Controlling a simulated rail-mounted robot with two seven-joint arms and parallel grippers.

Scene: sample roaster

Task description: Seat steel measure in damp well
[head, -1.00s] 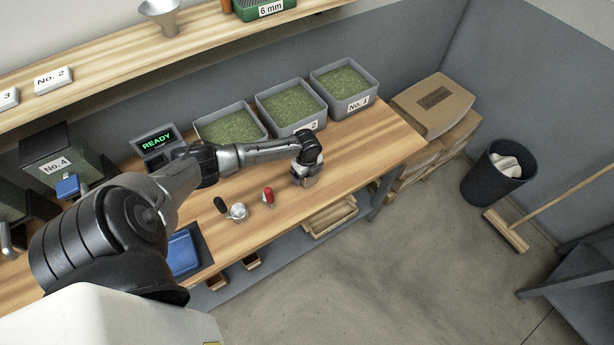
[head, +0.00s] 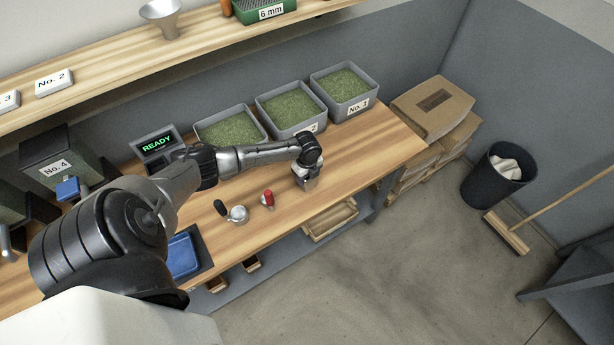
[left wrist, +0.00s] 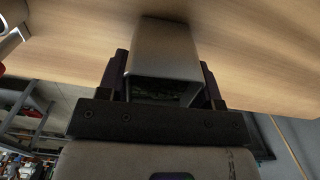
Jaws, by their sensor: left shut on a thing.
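My left gripper (head: 307,179) is shut on a square, steel-grey cup, which looks like the steel measure (left wrist: 165,50). In the left wrist view its mouth faces the camera and its inside is dark with greenish contents. In the head view the gripper points down at the wooden bench, right of the middle; whether the cup touches the bench is unclear. A grey device with a lit READY display (head: 156,145) stands left at the back of the bench. I cannot make out the damp well for certain. My right gripper is not in view.
Several grey bins of green beans (head: 345,95) line the back of the bench. A dark-handled round metal vessel (head: 238,214) and a red-topped item (head: 268,199) stand left of the gripper. A blue tray (head: 183,256) lies at front left. Bench right of the gripper is clear.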

